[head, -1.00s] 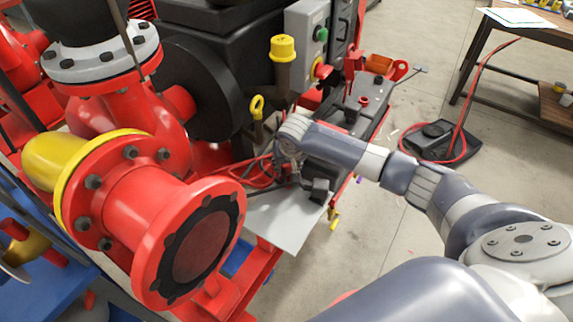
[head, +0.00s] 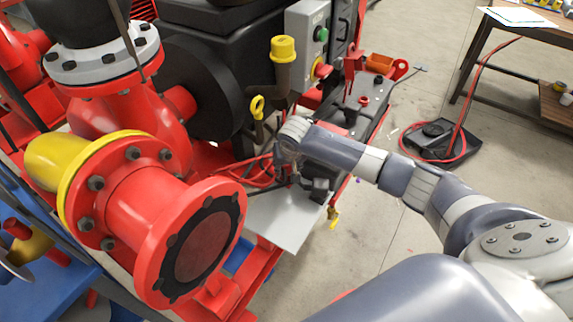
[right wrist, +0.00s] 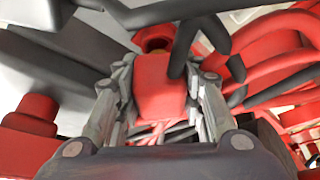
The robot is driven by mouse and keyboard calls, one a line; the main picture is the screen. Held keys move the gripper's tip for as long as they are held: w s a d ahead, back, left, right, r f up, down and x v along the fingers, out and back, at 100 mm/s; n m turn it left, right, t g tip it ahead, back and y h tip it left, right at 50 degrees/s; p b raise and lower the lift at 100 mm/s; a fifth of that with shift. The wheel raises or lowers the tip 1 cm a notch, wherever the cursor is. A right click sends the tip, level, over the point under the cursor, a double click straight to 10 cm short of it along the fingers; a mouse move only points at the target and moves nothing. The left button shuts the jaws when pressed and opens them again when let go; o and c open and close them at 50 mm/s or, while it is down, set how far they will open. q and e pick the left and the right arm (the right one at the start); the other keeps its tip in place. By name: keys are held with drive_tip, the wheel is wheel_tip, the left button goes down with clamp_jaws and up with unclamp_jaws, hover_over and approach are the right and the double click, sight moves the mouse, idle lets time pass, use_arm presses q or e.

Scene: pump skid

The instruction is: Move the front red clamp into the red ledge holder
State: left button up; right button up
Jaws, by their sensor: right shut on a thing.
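My right gripper (right wrist: 160,90) is shut on a red block-like piece, which I take to be the red clamp (right wrist: 160,88). The piece sits between both fingers in the right wrist view, with a black bar or cable crossing close by. In the head view my right gripper (head: 287,168) points down beside the black battery-like unit, over red cables; its fingertips and the clamp are mostly hidden there. I cannot tell which red part is the red ledge holder. My left gripper is not in view.
Red cables (head: 258,172) run left of the gripper. A grey plate (head: 283,222) lies just below it. A large red flanged pipe (head: 165,215) fills the left foreground. A yellow-capped post (head: 283,50) and a grey control box (head: 306,35) stand behind.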

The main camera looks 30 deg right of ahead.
drive_tip(key=shift+f+b, duration=0.5)
drive_tip(key=shift+f, duration=1)
drive_tip(key=o, duration=1.3)
drive_tip(key=v, duration=1.2)
